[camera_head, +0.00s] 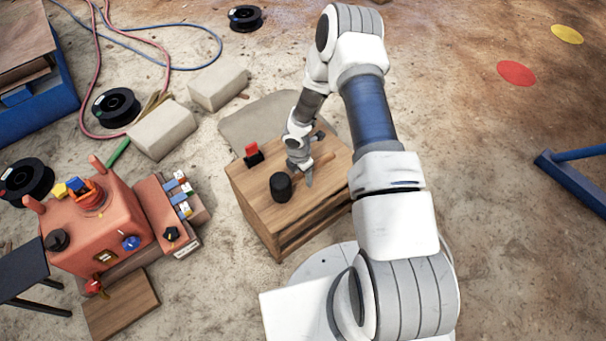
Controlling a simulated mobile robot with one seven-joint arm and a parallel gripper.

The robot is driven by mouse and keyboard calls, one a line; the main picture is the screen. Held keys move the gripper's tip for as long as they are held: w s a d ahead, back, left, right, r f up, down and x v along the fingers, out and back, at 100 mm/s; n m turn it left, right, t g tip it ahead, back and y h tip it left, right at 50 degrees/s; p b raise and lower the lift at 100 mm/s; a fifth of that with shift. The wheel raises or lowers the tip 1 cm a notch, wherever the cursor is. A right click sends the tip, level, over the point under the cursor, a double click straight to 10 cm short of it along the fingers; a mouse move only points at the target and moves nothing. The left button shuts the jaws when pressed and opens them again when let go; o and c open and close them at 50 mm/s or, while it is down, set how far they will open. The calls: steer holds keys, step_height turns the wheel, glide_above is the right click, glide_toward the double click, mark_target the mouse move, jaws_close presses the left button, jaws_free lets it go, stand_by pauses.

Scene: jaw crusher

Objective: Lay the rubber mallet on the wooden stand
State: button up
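The wooden stand (272,227) is a low box with a plank top in the middle of the view. A short black cylinder (281,188) is at the front left of its top; it may be the head of the rubber mallet, but I see no clear handle on it. My gripper (308,181) points down over the stand top, just right of the black cylinder. Its fingers are small and partly merge with the wood, so I cannot tell if they hold anything. My arm hides the stand's right side.
A small red and black item (253,153) sits at the stand's back left corner. The orange crusher model (100,232) stands to the left, with a control box (170,210) beside it. Pale blocks (163,130), cable reels (116,107) and hoses lie behind.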

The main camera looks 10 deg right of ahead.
step_height(320, 180, up, 12)
steer(key=a+r+p, duration=0.1)
steer(key=p, duration=0.4)
step_height(320, 180, up, 13)
steer(key=m+t+h, duration=0.1)
steer(key=m, duration=0.3)
glide_above(300, 173)
steer(key=w+d, duration=0.2)
steer(key=d, duration=0.1)
steer(key=s+d+r+m+t+h, duration=0.1)
steer(key=s+r+m, duration=0.15)
steer(key=r, duration=0.55)
steer(key=s+d+r+m, duration=0.1)
steer(key=s+r+m, duration=0.1)
steer(key=r+m, duration=0.35)
steer(key=s+a+r+m+t+y, duration=0.3)
steer(key=s+r+m, duration=0.7)
steer(key=s+r, duration=0.7)
steer(key=s+a, duration=0.1)
steer(key=s, duration=0.2)
steer(key=shift+a+m, duration=0.15)
steer(key=shift+m, duration=0.15)
steer(key=shift+r, duration=0.1)
step_height(300, 173, up, 20)
steer(key=p, duration=1.9)
